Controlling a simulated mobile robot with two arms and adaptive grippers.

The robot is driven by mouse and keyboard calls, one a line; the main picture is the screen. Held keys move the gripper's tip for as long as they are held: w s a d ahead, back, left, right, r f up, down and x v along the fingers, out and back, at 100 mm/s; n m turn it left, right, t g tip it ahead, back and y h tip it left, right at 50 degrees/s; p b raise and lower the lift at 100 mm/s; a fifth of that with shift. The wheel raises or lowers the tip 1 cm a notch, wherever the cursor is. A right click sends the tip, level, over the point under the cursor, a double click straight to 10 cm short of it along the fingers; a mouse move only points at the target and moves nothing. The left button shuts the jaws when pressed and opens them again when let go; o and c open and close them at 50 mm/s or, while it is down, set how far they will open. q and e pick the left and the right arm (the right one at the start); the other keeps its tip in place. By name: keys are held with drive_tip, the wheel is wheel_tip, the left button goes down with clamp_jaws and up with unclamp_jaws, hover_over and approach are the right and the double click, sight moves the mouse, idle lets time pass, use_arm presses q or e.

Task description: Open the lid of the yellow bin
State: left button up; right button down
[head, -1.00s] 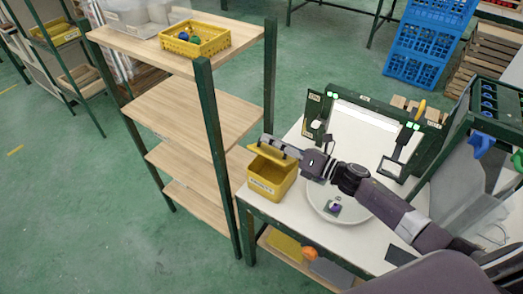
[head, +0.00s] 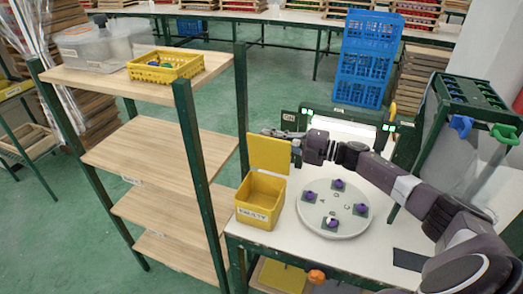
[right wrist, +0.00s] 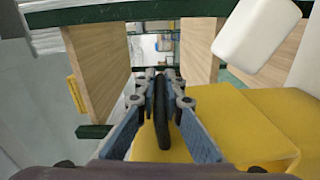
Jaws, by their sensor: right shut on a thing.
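The yellow bin (head: 258,216) stands at the left end of the white worktable, with a label on its front. Its lid (head: 269,153) stands about upright at the back edge, and the bin's inside shows. My right gripper (head: 275,133) is at the lid's top edge. In the right wrist view my gripper (right wrist: 161,76) is shut on the lid's dark handle (right wrist: 162,115), with the yellow lid (right wrist: 235,125) beside it. My left gripper is not in view.
A round white turntable (head: 333,210) with several purple parts lies right of the bin. A wooden shelf rack (head: 160,150) stands close on the left, a yellow basket (head: 165,72) on top. A green rack (head: 470,95) stands at the right.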

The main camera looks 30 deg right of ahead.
drive_tip(key=shift+w+d+f+m+b, duration=0.3)
drive_tip(key=shift+w+d+b, duration=0.15)
drive_tip(key=shift+d+b, duration=0.15)
drive_tip(key=shift+w+d+f+m+b, duration=0.2)
drive_tip(key=shift+w+d+m+b, duration=0.1)
drive_tip(key=shift+w+d+b, duration=0.2)
drive_tip(key=c, duration=2)
unclamp_jaws()
drive_tip(key=shift+c, duration=0.2)
